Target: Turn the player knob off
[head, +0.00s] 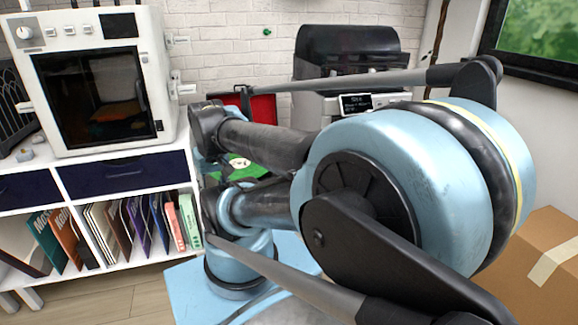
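A dark case with a red inside (263,107) stands open behind my arm. It looks like the player's raised lid, but I cannot be sure. A green surface with a pale patch (239,163) shows in a gap between my arm links, below the red lining. My arm covers most of this area, and no player knob can be made out. My gripper's fingers cannot be made out in the head view.
A white boxy machine (160,65) with a dark window and a front dial (25,33) stands on a white shelf unit (135,206) holding records or books. A black-lidded machine (347,48) stands at the back. A cardboard box (530,255) is at right.

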